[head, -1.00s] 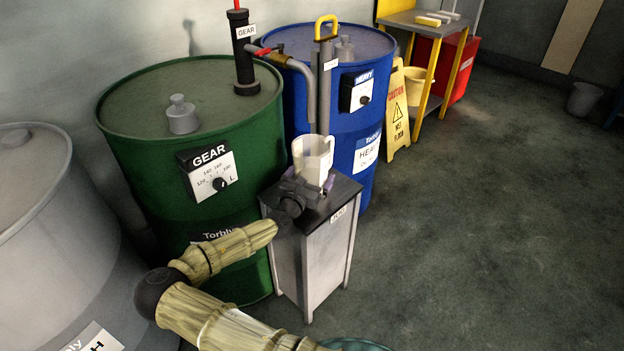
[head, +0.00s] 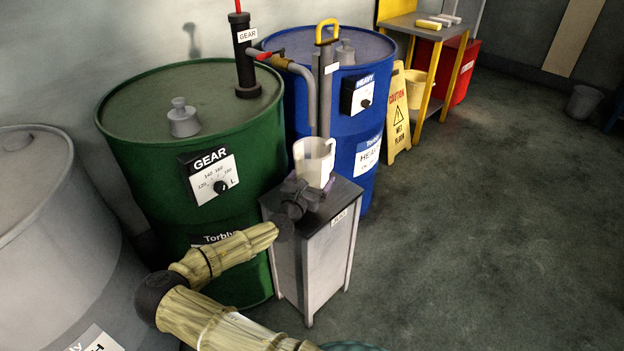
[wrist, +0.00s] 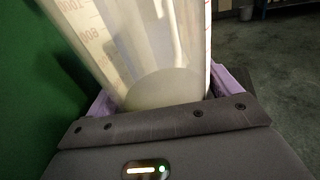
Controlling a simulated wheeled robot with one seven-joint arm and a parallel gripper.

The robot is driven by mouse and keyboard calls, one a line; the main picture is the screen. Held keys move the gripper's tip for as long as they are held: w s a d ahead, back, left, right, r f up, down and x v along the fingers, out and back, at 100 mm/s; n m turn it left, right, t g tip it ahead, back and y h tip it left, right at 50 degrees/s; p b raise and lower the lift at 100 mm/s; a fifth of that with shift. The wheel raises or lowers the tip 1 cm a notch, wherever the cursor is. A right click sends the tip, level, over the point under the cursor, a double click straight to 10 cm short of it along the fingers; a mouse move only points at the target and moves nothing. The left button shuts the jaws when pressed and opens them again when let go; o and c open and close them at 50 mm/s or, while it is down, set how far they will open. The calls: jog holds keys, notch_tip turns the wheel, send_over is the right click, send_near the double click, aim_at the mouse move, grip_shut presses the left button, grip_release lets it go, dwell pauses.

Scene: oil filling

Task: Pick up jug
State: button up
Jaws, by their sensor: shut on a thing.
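The jug (head: 314,160) is a translucent white measuring jug with a handle on its right side. It stands upright over the small grey stand (head: 325,235) between the green and blue drums. In the wrist view the jug (wrist: 150,50) fills the upper middle, with red scale marks on its left wall. My gripper (head: 318,186) reaches it from the front, low on its body. Purple pads on either side of the jug show in the wrist view, and the gripper is shut on it. I cannot tell whether its base touches the stand top.
A green GEAR drum (head: 150,160) stands close on the left, a blue HEAVY drum (head: 300,95) behind. A grey drum (head: 50,250) is at far left. A yellow caution sign (head: 396,115) stands right of the blue drum. The floor (head: 480,230) at right is clear.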

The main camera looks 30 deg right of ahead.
aim_at(321, 150)
jog(key=shift+s+r+p, duration=0.1)
jog(key=shift+r+p, duration=1)
jog(key=shift+r, duration=2.25)
jog(key=shift+s+d+r, duration=0.15)
jog(key=shift+s, duration=0.05)
jog(key=s+d+p, duration=0.1)
jog(key=s+d, duration=0.2)
jog(key=s, duration=0.6)
jog(key=s+d+p, duration=0.2)
jog(key=s+d, duration=0.1)
jog(key=s, duration=0.6)
jog(key=shift+d, duration=0.25)
